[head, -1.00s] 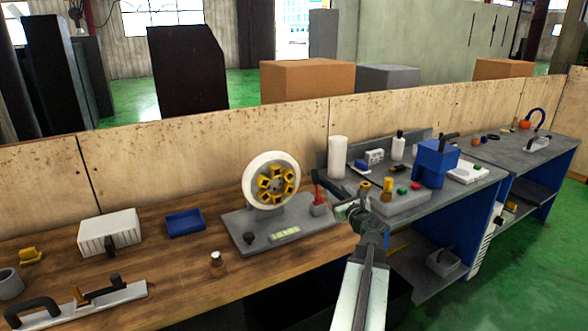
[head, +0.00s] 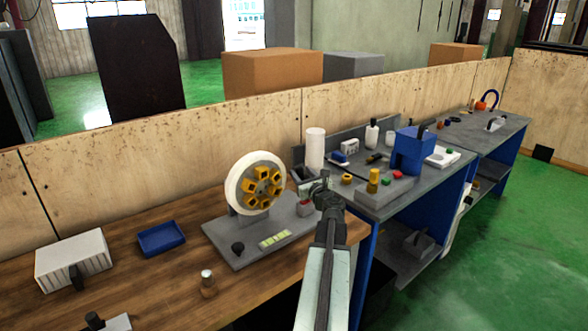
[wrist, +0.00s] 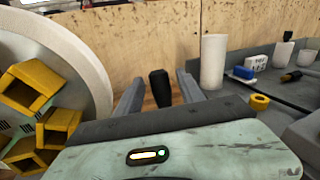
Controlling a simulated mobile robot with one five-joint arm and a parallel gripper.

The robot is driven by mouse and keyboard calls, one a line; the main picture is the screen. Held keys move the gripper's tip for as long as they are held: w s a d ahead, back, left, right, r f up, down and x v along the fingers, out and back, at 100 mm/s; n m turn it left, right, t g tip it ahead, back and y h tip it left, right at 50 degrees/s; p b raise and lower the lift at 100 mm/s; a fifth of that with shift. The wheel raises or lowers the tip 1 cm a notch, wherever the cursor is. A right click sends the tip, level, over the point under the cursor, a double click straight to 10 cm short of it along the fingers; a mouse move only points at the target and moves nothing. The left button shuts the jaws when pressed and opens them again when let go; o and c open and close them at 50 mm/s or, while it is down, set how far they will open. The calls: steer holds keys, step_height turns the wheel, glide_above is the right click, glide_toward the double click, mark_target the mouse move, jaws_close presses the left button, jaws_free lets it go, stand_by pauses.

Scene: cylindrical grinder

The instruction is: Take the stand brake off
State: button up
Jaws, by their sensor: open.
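The balancing stand (head: 238,247) is a grey base on the wooden bench, carrying a white wheel (head: 238,182) with a yellow segmented hub. A small grey block (head: 304,208) sits at the base's right end; my gripper (head: 308,183) is above it and covers the lever there in the head view. In the wrist view my gripper (wrist: 160,90) is open, a finger on each side of a black handle end (wrist: 160,88), probably the brake lever's top. I cannot tell how deep it sits between the fingers; no contact shows. The lever's lower part is hidden.
The wheel is close on the gripper's left in the wrist view. A white cylinder (head: 315,149) and a yellow ring (wrist: 260,102) are to the right on the grey bench. A blue tray (head: 161,238) and a small weight (head: 207,283) lie on the wooden bench.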

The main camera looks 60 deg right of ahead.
steer(key=x, duration=0.4)
steer(key=shift+w+d, duration=0.15)
steer(key=shift+w, duration=0.25)
jaws_close()
steer(key=shift+s, duration=0.1)
stand_by(0.9)
